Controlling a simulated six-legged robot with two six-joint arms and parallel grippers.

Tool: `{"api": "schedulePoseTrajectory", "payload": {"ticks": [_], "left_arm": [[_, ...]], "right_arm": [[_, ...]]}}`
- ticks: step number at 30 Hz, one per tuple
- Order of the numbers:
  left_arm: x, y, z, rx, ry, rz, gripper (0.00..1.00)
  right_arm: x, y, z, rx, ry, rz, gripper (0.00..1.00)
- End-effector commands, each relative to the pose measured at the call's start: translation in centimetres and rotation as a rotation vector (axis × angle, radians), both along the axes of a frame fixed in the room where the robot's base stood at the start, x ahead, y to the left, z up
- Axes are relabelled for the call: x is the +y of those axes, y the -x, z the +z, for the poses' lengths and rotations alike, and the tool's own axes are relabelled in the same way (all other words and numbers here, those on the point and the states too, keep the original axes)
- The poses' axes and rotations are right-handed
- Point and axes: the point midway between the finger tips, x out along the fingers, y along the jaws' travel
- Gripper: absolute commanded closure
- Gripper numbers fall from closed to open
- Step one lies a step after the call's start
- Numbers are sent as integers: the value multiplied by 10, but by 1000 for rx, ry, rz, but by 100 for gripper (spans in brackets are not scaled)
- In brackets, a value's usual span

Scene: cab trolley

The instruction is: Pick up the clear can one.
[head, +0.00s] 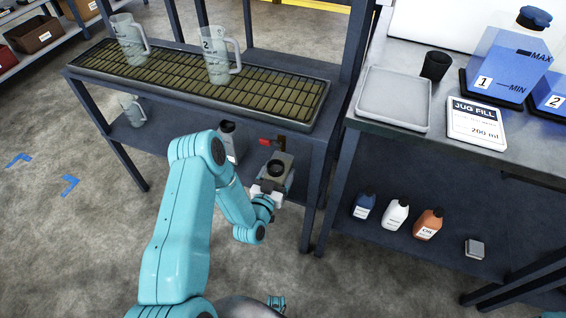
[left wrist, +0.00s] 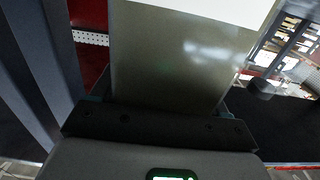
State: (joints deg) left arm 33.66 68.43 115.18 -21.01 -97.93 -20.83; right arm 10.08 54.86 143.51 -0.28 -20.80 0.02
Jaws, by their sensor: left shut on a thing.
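The clear can (head: 283,158) is a greyish, see-through container with a dark round cap, near the front edge of the rack's lower level in the head view. My left gripper (head: 269,189) is shut on it. In the left wrist view the can's smooth olive-grey wall (left wrist: 175,65) fills the middle, with a white band along the top, and the dark gripper bar lies across its near side. The can's lower part is hidden by my gripper in the head view.
A rack with a slatted tray (head: 180,84) holds two clear jugs (head: 130,40) (head: 216,62). Below are another jug (head: 132,110), a dark-capped bottle (head: 227,143) and a red item (head: 266,142). Several bottles (head: 395,213) stand under the right bench (head: 462,150). Rack posts stand close by.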

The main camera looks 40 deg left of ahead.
Motion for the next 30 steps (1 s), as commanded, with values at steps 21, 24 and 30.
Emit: {"api": "schedulePoseTrajectory", "payload": {"ticks": [21,24,30], "left_arm": [[-23,103,9,-3,-1,1,80],[-24,108,9,-2,1,1,80],[-26,116,7,-3,-1,2,80]], "right_arm": [[0,0,40,0,0,0,57],[0,0,55,0,0,0,57],[0,0,78,0,0,0,57]]}}
